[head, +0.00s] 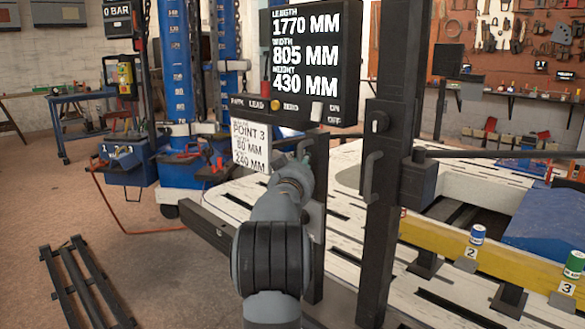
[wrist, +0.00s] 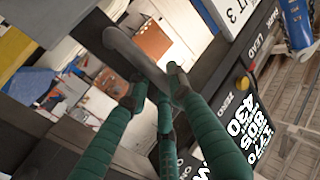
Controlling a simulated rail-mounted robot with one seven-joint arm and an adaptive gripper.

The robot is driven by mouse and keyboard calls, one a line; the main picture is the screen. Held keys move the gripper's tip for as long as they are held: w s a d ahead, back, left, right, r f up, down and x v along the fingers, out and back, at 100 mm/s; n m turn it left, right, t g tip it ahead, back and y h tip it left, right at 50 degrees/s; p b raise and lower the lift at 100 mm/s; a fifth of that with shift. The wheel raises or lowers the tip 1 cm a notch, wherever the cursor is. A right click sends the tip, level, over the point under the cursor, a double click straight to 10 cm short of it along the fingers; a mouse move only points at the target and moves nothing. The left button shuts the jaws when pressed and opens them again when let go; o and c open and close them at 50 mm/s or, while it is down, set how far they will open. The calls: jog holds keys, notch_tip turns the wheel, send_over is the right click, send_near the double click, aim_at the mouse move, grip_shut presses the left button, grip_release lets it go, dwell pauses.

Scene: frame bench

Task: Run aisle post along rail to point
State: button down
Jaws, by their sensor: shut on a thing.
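Two dark upright posts stand at the bench: a near, thick one (head: 391,150) with a curved handle (head: 372,176), and a thinner one (head: 318,225) left of it, partly behind my arm. Which is the aisle post is not marked. My gripper (head: 303,158) is at the thinner post, below the display, largely hidden by my own wrist. In the wrist view my gripper (wrist: 152,90) has green-wrapped fingers shut around a dark curved handle (wrist: 128,48). A yellow rail (head: 440,243) runs along the bench, with tags 2 (head: 471,253) and 3 (head: 567,288).
Blue (head: 478,235) and green (head: 575,264) cylinders stand by the tags. A black rack (head: 85,285) lies on the floor left.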

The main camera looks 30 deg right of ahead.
dwell(0.3)
jog(key=c, duration=1.6)
grip_release()
jog(key=shift+o, duration=0.2)
jog(key=v, duration=1.2)
jog(key=shift+w, duration=0.1)
jog(key=x, duration=1.1)
jog(key=shift+w+d, duration=0.25)
jog(key=shift+d, duration=0.05)
jog(key=shift+w, duration=0.25)
